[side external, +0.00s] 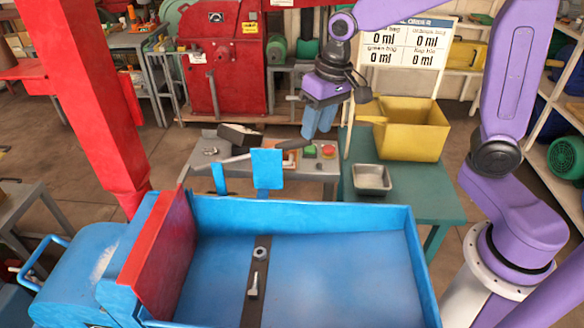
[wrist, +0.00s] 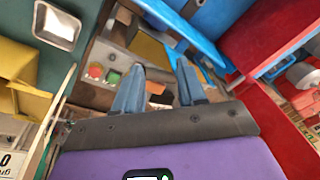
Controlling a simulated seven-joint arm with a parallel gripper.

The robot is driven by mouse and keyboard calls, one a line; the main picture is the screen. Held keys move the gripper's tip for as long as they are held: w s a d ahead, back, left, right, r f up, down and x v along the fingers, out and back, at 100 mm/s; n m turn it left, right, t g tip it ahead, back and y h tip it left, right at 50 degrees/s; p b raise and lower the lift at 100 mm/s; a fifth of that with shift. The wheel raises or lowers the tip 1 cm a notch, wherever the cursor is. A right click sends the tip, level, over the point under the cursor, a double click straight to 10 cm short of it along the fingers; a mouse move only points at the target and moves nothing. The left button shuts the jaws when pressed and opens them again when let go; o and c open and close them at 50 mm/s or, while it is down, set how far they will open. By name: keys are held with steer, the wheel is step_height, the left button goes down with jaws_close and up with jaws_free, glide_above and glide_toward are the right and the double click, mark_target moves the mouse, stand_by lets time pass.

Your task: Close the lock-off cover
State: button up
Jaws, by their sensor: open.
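My gripper (side external: 319,122) hangs above the back right part of a small grey table (side external: 212,176), fingers pointing down. In the wrist view the two blue-grey fingers (wrist: 159,84) are apart with nothing between them. A red button (side external: 329,151) and a green button (side external: 310,151) sit on the table below the gripper. A dark, tilted box-like piece (side external: 240,134) stands at the table's back, left of the gripper. It may be the lock-off cover, but I cannot tell for certain.
A blue trough (side external: 320,262) with a red side plate (side external: 165,257) fills the foreground. A yellow bin (side external: 412,130) and a metal tray (side external: 372,179) stand on the green table (side external: 430,190) at right. A blue upright plate (side external: 267,168) rises before the grey table.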

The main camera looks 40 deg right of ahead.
steer(key=w+d+m+t, duration=0.1)
steer(key=w+d+m, duration=0.4)
steer(key=w, duration=0.5)
steer(key=m+t+y, duration=1.1)
steer(key=m+y, duration=0.2)
steer(key=m, duration=1.5)
glide_above(292, 168)
steer(key=s, duration=0.7)
step_height(292, 168, down, 15)
step_height(292, 168, down, 6)
steer(key=s+a+m+t+h, duration=0.1)
steer(key=m+t+h, duration=0.2)
steer(key=m+t, duration=0.25)
steer(key=shift+g, duration=0.25)
steer(key=shift+f+x, duration=0.2)
steer(key=shift+x, duration=2.25)
